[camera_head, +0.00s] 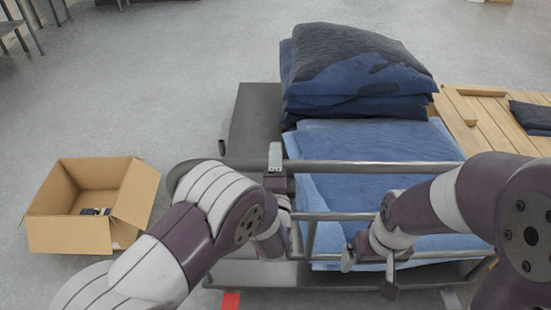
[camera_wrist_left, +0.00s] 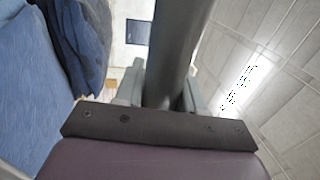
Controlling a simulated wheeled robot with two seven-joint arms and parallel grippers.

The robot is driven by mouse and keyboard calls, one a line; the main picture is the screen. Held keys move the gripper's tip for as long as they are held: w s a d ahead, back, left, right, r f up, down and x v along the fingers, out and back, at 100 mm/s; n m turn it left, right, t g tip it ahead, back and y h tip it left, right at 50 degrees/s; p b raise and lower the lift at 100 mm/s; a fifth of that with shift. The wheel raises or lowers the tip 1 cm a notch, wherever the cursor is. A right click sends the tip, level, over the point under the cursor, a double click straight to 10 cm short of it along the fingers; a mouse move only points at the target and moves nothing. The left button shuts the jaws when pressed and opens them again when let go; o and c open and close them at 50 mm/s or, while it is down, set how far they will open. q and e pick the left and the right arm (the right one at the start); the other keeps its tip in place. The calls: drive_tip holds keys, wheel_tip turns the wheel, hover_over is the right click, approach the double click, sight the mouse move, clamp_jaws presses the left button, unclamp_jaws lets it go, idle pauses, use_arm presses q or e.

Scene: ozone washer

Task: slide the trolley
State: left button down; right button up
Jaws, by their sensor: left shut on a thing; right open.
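The trolley (camera_head: 255,115) is a dark grey metal cart with tubular rails, loaded with folded blue and dark denim cloth. It stands in front of me in the head view. My left gripper (camera_head: 276,168) is shut on the trolley's near top rail, towards its left end. In the left wrist view the dark tube (camera_wrist_left: 175,50) runs between the two grey fingers. My right gripper (camera_head: 369,268) is open near the lower rails at the trolley's near side, with its fingers apart. Whether it touches a rail I cannot tell. My arms hide part of the near side.
An open cardboard box (camera_head: 70,232) with small items inside stands on the floor to the left. A slatted wooden table (camera_head: 490,118) with dark folded cloth stands close to the trolley's right side. A red floor mark (camera_head: 230,301) shows at the near edge.

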use_arm(q)
drive_tip(key=shift+w+r, duration=0.1)
drive_tip(key=shift+w, duration=0.7)
drive_tip(key=c, duration=0.8)
unclamp_jaws()
drive_tip(key=shift+w, duration=0.15)
drive_tip(key=s+f, duration=0.1)
drive_tip(key=s, duration=0.7)
drive_tip(key=s+f, duration=0.1)
drive_tip(key=s, duration=0.3)
drive_tip(key=shift+s+f+p, duration=0.25)
drive_tip(key=shift+f+p, duration=0.05)
drive_tip(key=shift+f, duration=0.05)
